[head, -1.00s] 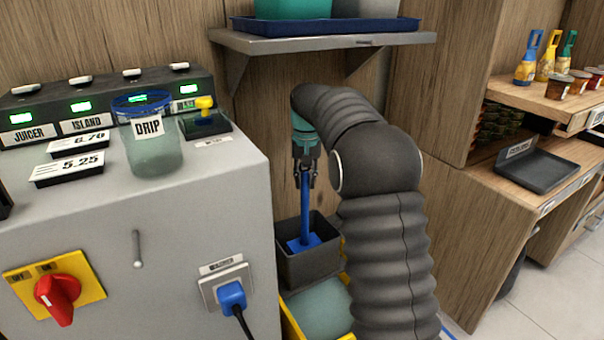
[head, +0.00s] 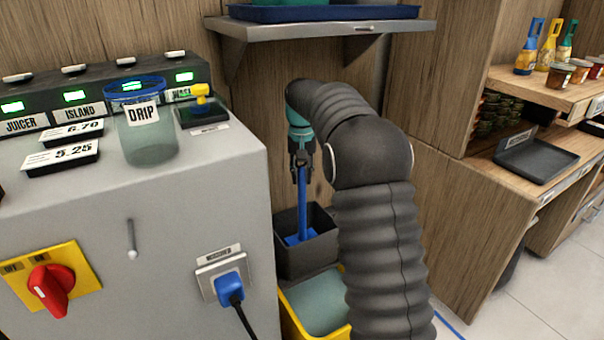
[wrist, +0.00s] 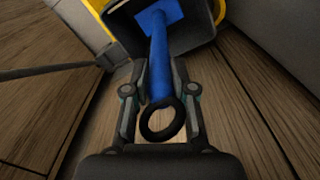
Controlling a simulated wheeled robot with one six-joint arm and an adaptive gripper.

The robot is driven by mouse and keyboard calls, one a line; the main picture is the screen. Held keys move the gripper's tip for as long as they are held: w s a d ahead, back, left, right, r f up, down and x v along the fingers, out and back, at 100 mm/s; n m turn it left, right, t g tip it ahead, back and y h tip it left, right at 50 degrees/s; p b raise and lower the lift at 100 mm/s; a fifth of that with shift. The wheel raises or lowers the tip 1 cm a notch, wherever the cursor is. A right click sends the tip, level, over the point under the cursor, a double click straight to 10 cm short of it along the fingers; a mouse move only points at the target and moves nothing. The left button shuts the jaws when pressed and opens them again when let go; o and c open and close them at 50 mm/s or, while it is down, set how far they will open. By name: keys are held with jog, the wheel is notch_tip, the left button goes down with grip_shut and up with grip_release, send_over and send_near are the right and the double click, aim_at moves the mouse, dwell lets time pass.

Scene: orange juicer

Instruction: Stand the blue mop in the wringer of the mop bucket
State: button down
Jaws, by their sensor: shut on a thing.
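The blue mop (head: 301,195) stands upright, its blue head down inside the dark grey wringer (head: 318,262) on the yellow mop bucket (head: 292,318). My gripper (head: 301,160) is shut on the upper part of the mop's handle. In the wrist view the fingers (wrist: 160,102) lie on both sides of the blue handle (wrist: 160,62), with a black ring at its near end. The mop's head shows at the top of that view, within the wringer's walls. Whether the head touches the wringer's floor I cannot tell. My arm hides the bucket's right part.
A grey cabinet (head: 130,235) with a red switch, a plug and a drip jar (head: 147,130) stands close on the left. A metal shelf (head: 320,33) hangs above my arm. A wooden counter (head: 470,210) is at right, with open tiled floor beyond.

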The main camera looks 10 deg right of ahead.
jog(key=shift+f, duration=0.35)
jog(key=c, duration=1)
grip_release()
jog(key=shift+o, duration=0.2)
jog(key=shift+r+p, duration=1)
jog(key=shift+r, duration=3.35)
